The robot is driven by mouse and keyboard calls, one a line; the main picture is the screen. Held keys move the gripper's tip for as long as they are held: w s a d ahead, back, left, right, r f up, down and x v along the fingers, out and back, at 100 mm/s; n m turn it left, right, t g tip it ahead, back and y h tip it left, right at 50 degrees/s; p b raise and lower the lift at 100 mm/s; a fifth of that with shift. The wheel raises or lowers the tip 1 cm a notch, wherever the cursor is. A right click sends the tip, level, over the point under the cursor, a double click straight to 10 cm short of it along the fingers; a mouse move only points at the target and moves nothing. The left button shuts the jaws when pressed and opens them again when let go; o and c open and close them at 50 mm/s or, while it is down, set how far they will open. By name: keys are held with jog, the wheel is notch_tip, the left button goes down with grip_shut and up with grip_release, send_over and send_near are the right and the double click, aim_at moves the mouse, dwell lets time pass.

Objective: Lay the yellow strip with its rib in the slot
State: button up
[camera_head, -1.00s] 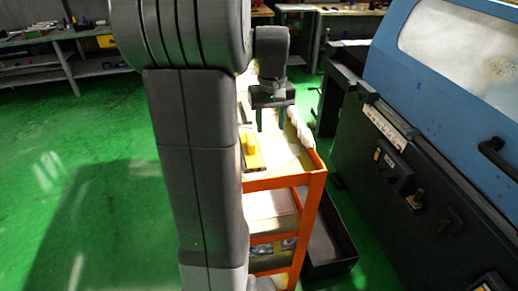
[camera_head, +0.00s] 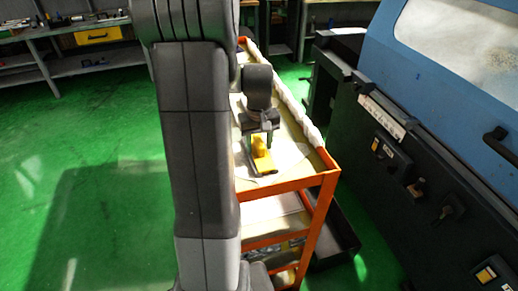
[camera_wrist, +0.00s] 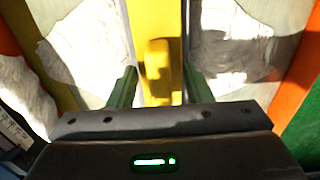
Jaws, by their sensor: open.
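The yellow strip (camera_head: 264,162) lies on the top of the orange trolley, near its front end, with a raised yellow block on it. My gripper (camera_head: 260,138) is open above the strip, its fingers around the block. In the wrist view the strip (camera_wrist: 171,20) runs up the picture, and the yellow block stands between the two dark green fingers (camera_wrist: 158,85). Small gaps show on both sides of the block. A dark edge shows at the strip's near end in the head view. The rib and the slot cannot be made out.
The orange trolley (camera_head: 290,184) has white crumpled cloth along its right edge. The blue and dark grinder (camera_head: 430,130) stands to the right, with a black bin (camera_head: 335,240) on the floor between. Open green floor (camera_head: 90,170) lies left. A workbench (camera_head: 70,25) stands behind.

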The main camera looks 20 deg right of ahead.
grip_shut()
jog(key=shift+r, duration=0.15)
